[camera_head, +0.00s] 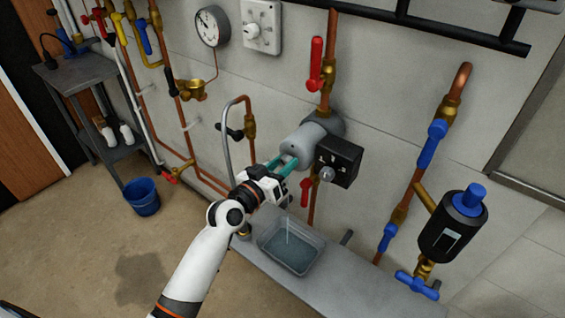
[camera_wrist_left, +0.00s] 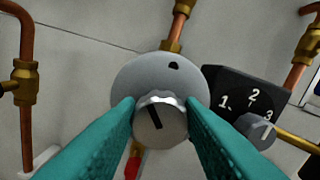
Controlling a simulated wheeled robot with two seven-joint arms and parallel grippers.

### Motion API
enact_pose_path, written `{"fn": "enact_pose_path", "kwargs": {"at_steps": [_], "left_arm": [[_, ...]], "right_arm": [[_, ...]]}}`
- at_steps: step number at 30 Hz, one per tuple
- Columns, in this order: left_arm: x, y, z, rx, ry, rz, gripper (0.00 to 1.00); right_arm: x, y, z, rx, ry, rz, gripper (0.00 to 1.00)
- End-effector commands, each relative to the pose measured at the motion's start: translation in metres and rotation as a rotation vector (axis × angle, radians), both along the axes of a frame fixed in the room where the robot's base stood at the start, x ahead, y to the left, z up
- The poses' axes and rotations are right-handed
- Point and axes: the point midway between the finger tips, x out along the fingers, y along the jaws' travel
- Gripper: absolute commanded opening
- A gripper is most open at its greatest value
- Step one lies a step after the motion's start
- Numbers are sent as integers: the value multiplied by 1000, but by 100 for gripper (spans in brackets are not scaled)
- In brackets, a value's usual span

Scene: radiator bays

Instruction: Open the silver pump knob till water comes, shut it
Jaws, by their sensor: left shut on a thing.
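The grey pump (camera_head: 303,143) sits on a copper pipe on the wall. Its silver knob (camera_wrist_left: 160,120) has a wavy rim and a dark line, tilted a little from upper left to lower right. In the wrist view the teal fingers of my left gripper (camera_wrist_left: 161,108) touch the knob on both sides and are shut on it. In the head view my left gripper (camera_head: 283,166) reaches the pump's front end and mostly hides the knob. A thin pale streak, like falling water, shows above the clear tray (camera_head: 316,262), which holds bluish water. My right gripper is not in view.
A black box (camera_head: 345,158) with a numbered dial (camera_wrist_left: 262,131) is close right of the pump. Red-handled valve (camera_head: 316,65) is above. A black cylinder (camera_head: 452,228) with blue handles stands right. A blue bucket (camera_head: 142,197) and a dark patch (camera_head: 145,275) are on the floor.

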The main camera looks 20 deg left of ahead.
Motion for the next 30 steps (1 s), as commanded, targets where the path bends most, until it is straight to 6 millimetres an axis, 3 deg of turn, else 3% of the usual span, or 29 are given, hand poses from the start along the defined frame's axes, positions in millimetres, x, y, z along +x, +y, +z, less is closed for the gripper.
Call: {"fn": "enact_pose_path", "kwargs": {"at_steps": [18, 30], "left_arm": [[1, 2, 1, -541, 194, 2, 11], [1, 3, 0, -782, 281, 2, 11]], "right_arm": [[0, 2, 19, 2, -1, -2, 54], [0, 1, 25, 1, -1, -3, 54]]}}
